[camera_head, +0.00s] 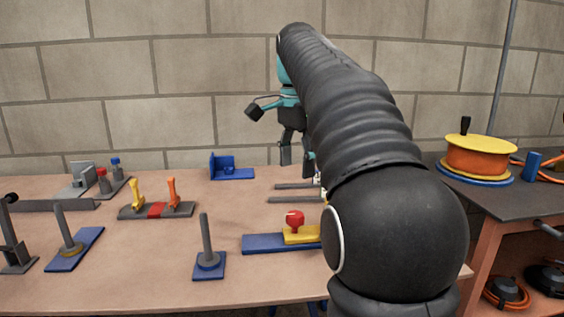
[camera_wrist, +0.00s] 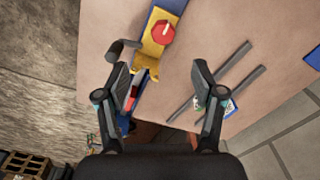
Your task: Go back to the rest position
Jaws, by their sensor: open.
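My gripper (camera_head: 297,158) hangs above the back right part of the workbench (camera_head: 150,280), with its fingers pointing down. My black arm covers much of the right of the head view. In the wrist view my gripper (camera_wrist: 161,70) has its two fingers spread wide, with nothing held between them. Beyond the fingertips lies a yellow block with a red knob (camera_wrist: 163,33). It also shows in the head view, where the red knob (camera_head: 295,220) sits on the yellow block over a blue base (camera_head: 275,243).
Two grey rails (camera_head: 295,186) lie below my gripper. Upright posts on blue bases (camera_head: 208,268), a yellow-and-orange lever unit (camera_head: 156,210) and a blue bracket (camera_head: 232,173) stand to the left. A dark side table (camera_head: 530,200) holds an orange reel (camera_head: 476,160).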

